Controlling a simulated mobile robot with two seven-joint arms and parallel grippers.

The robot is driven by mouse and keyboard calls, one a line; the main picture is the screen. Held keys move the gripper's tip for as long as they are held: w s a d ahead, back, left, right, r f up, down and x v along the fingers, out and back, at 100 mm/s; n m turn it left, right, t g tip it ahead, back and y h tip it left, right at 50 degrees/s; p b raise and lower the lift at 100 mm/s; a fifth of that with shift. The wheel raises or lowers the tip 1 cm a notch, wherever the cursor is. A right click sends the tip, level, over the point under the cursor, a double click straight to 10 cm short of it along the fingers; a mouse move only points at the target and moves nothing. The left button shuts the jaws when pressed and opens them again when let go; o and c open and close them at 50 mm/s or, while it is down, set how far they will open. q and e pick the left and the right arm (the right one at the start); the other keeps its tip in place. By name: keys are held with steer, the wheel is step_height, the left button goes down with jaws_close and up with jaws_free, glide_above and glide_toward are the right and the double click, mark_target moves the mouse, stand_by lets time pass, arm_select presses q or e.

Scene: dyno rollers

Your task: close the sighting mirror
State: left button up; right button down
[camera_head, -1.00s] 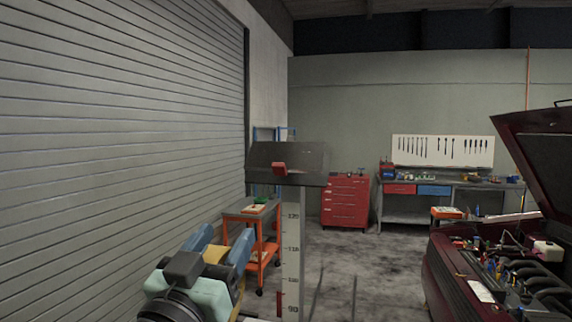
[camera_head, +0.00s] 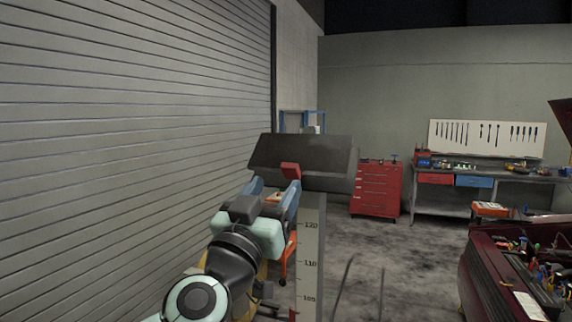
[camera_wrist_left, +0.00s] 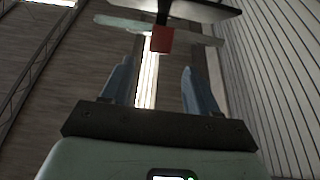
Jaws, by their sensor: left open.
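The sighting mirror (camera_head: 318,157) is a dark, tilted panel on top of a pale upright column (camera_head: 310,250) marked with a scale. A red tab (camera_head: 290,171) sits at the panel's lower front edge. In the left wrist view the red tab (camera_wrist_left: 162,40) hangs above and beyond my fingers, under the panel's thin dark edge. My left gripper (camera_head: 273,188) is open, with its blue fingers just below and around the tab in the head view. In the wrist view the fingers (camera_wrist_left: 157,85) are apart with nothing between them. My right gripper is not in view.
A ribbed shutter wall (camera_head: 130,150) fills the left side. An orange cart (camera_head: 283,262) stands behind my left gripper. A red tool cabinet (camera_head: 376,190) and a workbench (camera_head: 450,187) stand at the back. A dark red car with its engine bay open (camera_head: 490,270) is at the right.

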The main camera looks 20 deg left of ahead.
mark_target(288, 168)
arm_select(q)
steer(key=p+x, duration=0.1)
steer(key=x, duration=0.3)
steer(key=shift+w+r, duration=0.3)
steer(key=shift+r, duration=0.05)
steer(key=shift+w+r, duration=0.1)
steer(key=shift+w, duration=0.65)
steer(key=shift+s, duration=0.15)
steer(key=shift+c, duration=0.6)
jaws_close()
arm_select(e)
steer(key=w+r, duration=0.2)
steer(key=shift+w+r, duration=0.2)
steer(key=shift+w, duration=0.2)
